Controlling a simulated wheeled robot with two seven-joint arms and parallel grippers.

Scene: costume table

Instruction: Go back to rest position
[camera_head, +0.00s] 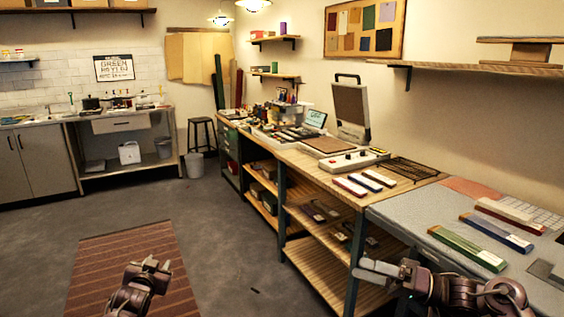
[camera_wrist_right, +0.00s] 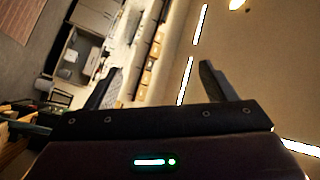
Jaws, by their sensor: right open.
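My left gripper (camera_head: 150,266) is at the lower left of the head view, over the striped rug, with no object seen in it. Its fingers are too small and foreshortened to tell whether they are apart. My right gripper (camera_head: 380,270) is at the lower right of the head view, in front of the grey-topped table's near edge. In the right wrist view my right gripper (camera_wrist_right: 157,85) shows two dark fingers spread wide with nothing between them. That view is tilted and looks across the room.
The grey-topped table (camera_head: 400,208) bears several long coloured bars, including a green one (camera_head: 467,247) and a blue one (camera_head: 497,232). A wooden workbench (camera_head: 310,160) with open shelves runs back along the wall. The floor around the striped rug (camera_head: 90,275) is clear.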

